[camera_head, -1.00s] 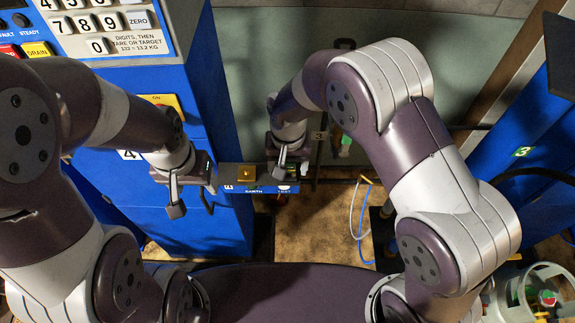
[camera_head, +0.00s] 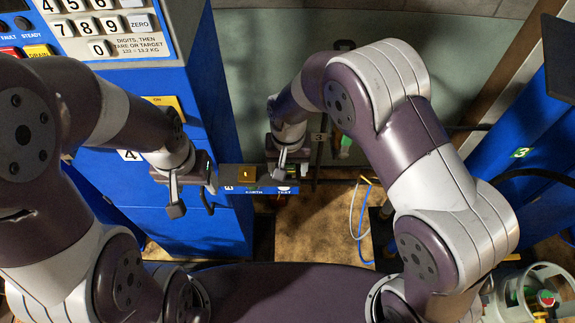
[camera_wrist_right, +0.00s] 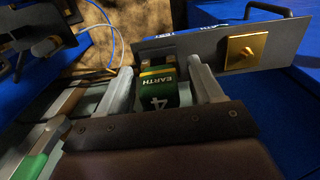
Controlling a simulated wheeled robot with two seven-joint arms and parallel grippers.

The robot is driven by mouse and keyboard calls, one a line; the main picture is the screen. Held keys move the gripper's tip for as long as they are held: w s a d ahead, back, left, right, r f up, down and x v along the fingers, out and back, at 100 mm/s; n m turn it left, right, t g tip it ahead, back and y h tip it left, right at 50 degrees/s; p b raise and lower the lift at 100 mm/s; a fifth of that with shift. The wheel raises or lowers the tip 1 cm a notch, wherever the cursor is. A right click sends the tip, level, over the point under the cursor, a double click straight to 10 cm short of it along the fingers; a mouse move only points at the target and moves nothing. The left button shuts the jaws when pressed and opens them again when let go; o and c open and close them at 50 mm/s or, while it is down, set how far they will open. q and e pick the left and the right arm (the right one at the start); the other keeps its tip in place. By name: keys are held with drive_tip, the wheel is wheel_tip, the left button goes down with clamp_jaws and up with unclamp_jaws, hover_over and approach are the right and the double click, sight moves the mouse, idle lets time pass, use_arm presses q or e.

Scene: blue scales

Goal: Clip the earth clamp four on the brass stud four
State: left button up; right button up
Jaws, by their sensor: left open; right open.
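The earth clamp four, a green block marked EARTH 4 with a yellow band (camera_wrist_right: 156,88), sits between the two fingers of my right gripper (camera_wrist_right: 163,90) in the right wrist view. The fingers are open on either side, with gaps beside the clamp. In the head view my right gripper (camera_head: 281,165) is at the right end of a small blue-edged shelf and mostly hides the clamp. The brass stud, a square gold piece (camera_wrist_right: 245,51), stands on the grey plate to the right of the clamp; it also shows in the head view (camera_head: 247,174). My left gripper (camera_head: 191,198) is open and empty.
A blue cabinet (camera_head: 185,240) marked 4 stands behind my left gripper, with a keypad (camera_head: 100,25) above. Blue and white cables (camera_head: 362,215) hang right of the shelf. Another blue cabinet (camera_head: 510,180) marked 3 and a gas cylinder (camera_head: 535,290) are at the right.

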clamp_jaws()
drive_tip(key=shift+r+p, duration=2.5)
drive_tip(key=shift+r, duration=0.55)
drive_tip(key=shift+a+r, duration=0.1)
drive_tip(key=shift+n, duration=0.3)
drive_tip(key=a+p, duration=0.2)
drive_tip(key=a, duration=0.1)
drive_tip(key=a+p, duration=0.1)
drive_tip(key=a, duration=0.2)
drive_tip(key=a+p, duration=0.2)
drive_tip(key=a, duration=0.2)
drive_tip(key=shift+s+r+p, duration=0.2)
drive_tip(key=shift+r+p, duration=0.05)
drive_tip(key=shift+p, duration=0.05)
drive_tip(key=shift+w+a, duration=0.1)
drive_tip(key=shift+w, duration=0.1)
drive_tip(key=shift+d, duration=0.2)
